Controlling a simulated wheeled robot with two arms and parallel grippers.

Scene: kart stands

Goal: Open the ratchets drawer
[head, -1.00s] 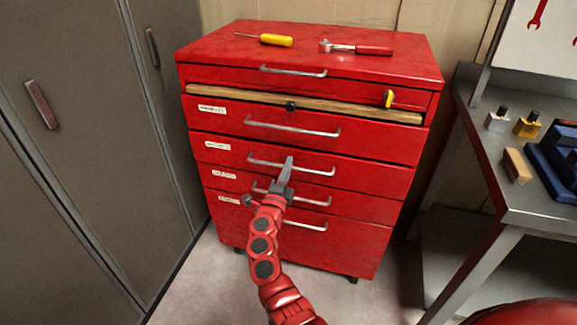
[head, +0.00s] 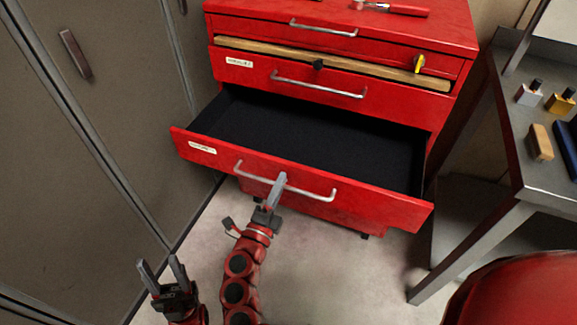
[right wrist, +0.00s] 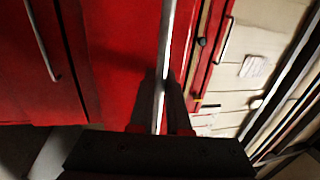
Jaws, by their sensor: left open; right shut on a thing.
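The red tool cabinet (head: 390,122) stands in front of me. One of its drawers (head: 370,200) is pulled well out, with a bare dark lining (head: 310,135) inside. Its front label (head: 202,148) is too small to read. My right gripper (head: 277,187) is shut on this drawer's silver handle (head: 312,191), left of the handle's middle. In the right wrist view the handle (right wrist: 164,60) runs up from the gripper as a bright bar. My left gripper (head: 163,270) is open and empty, low at the left, apart from the cabinet.
Grey lockers (head: 75,150) stand at the left. A metal workbench (head: 515,180) at the right holds small bottles (head: 560,101) and a wooden block (head: 540,142). A red-handled tool (head: 405,10) lies on the cabinet top. Floor in front is clear.

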